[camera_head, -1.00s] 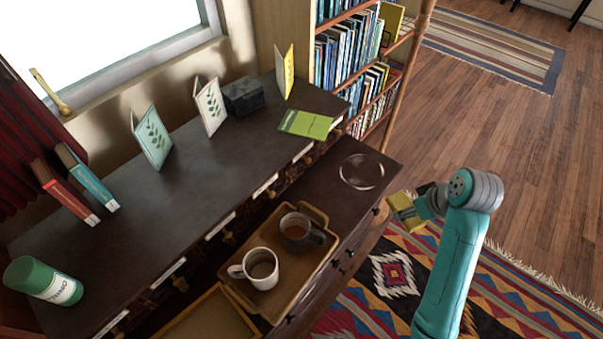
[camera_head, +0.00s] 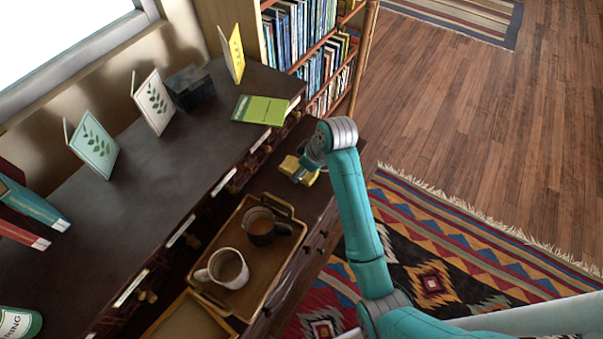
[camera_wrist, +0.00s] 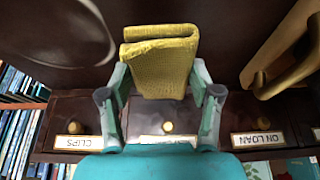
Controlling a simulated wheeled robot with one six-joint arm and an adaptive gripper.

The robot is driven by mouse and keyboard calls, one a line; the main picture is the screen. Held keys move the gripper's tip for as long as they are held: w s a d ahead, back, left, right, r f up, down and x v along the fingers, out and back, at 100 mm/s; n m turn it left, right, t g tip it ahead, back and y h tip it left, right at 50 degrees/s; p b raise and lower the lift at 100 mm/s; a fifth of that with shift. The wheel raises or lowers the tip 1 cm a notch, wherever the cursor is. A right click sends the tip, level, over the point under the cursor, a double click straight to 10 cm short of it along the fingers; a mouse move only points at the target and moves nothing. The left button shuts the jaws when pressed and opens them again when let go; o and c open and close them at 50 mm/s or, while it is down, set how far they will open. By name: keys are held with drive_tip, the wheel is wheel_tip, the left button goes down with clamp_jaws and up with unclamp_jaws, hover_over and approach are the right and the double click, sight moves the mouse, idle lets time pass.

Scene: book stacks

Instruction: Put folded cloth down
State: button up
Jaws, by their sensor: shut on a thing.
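The folded cloth (camera_wrist: 160,62) is yellow and thick, with a rounded fold at its top in the wrist view. My gripper (camera_wrist: 160,92) is shut on it, with one finger at each side edge. In the head view the yellow cloth (camera_head: 291,166) shows partly beneath my gripper (camera_head: 306,172), over the dark lower ledge of the cabinet (camera_head: 318,205). My wrist hides part of it. I cannot tell whether the cloth touches the ledge.
A wooden tray (camera_head: 291,257) with a white mug (camera_head: 225,268) and a dark mug (camera_head: 262,228) stands close by on the ledge. Labelled drawers (camera_wrist: 240,122) line the back. A round ring (camera_wrist: 70,30) lies beside the cloth. Cards and a green book (camera_head: 260,110) are on the upper top.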

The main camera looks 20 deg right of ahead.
drive_tip(key=shift+f, duration=1.65)
drive_tip(key=shift+d+f, duration=0.1)
drive_tip(key=o, duration=1)
drive_tip(key=v, duration=1.2)
drive_tip(key=shift+r, duration=0.2)
